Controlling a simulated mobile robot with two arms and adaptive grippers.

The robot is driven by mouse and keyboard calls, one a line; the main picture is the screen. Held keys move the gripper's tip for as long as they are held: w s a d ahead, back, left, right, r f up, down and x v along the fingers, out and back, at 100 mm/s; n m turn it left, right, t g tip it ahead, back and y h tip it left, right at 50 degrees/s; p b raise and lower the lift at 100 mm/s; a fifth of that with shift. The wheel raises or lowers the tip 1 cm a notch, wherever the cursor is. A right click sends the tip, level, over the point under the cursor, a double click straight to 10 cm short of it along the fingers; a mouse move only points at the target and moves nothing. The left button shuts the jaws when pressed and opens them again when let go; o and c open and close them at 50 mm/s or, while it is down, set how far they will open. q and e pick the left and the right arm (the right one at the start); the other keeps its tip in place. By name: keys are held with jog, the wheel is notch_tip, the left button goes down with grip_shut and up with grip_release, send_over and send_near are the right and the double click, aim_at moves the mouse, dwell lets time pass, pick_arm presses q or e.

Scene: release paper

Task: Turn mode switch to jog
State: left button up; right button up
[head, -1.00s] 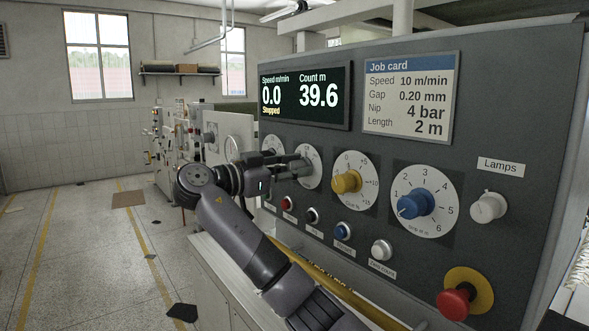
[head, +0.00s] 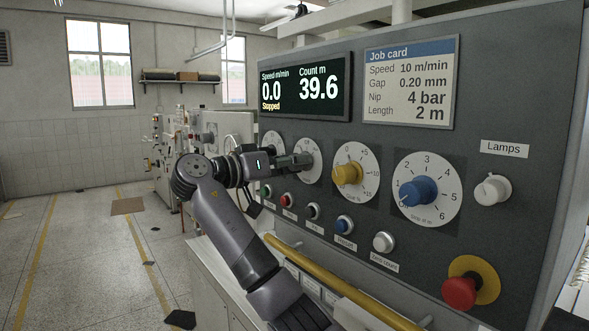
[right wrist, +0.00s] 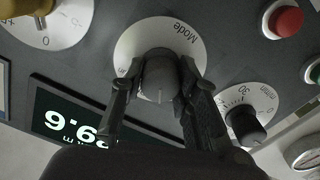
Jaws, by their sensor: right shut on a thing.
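The mode switch is a dark knob (right wrist: 159,76) on a round white dial marked "Mode" (right wrist: 188,36), upside down in the right wrist view. In the head view its white dial (head: 311,148) is partly hidden behind my right gripper (head: 303,161). My right gripper (right wrist: 155,88) is shut on the knob, with one finger on each side of it. A pale pointer line shows on the knob's face. Part of the dial's other lettering is hidden by the fingers. My left gripper is in neither view.
A yellow knob (head: 347,173) and blue knob (head: 418,190) sit to the right. Several push buttons run below, including a red one (head: 288,200). A red mushroom button (head: 459,293) is lower right. A yellow rail (head: 335,280) crosses the front. The display (head: 305,88) reads Stopped.

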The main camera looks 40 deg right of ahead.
jog(key=shift+n, duration=1.2)
jog(key=shift+b, duration=0.3)
jog(key=o, duration=1.2)
jog(key=shift+c, duration=0.2)
jog(key=w+a, duration=0.1)
jog(key=a, duration=1.1)
jog(key=shift+w, duration=0.25)
